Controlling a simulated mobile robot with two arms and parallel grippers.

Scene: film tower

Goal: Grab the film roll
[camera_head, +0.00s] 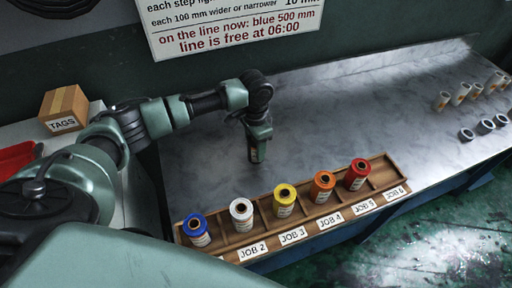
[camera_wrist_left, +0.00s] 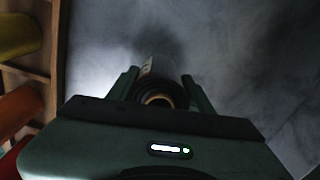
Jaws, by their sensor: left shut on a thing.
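My left gripper (camera_head: 256,150) is above the grey metal table, behind the rack. It is shut on a dark film roll with a pale label (camera_head: 252,155). In the wrist view the dark roll (camera_wrist_left: 157,92) with its brown core sits between the two fingers of the left gripper (camera_wrist_left: 160,88). The wooden rack (camera_head: 232,240) holds a blue roll (camera_head: 196,231), a white roll (camera_head: 241,216), a yellow roll (camera_head: 285,203), an orange roll (camera_head: 322,188) and a red roll (camera_head: 357,175), all upright. The compartment by the JOB 6 label looks empty. My right gripper is out of view.
Several pale rolls (camera_head: 460,94) and grey rings (camera_head: 486,127) stand at the right of the table (camera_head: 340,110). A TAGS box (camera_head: 65,107) and a red bin (camera_head: 16,158) are at the left. The table middle is clear. A wall sign (camera_head: 235,22) hangs behind.

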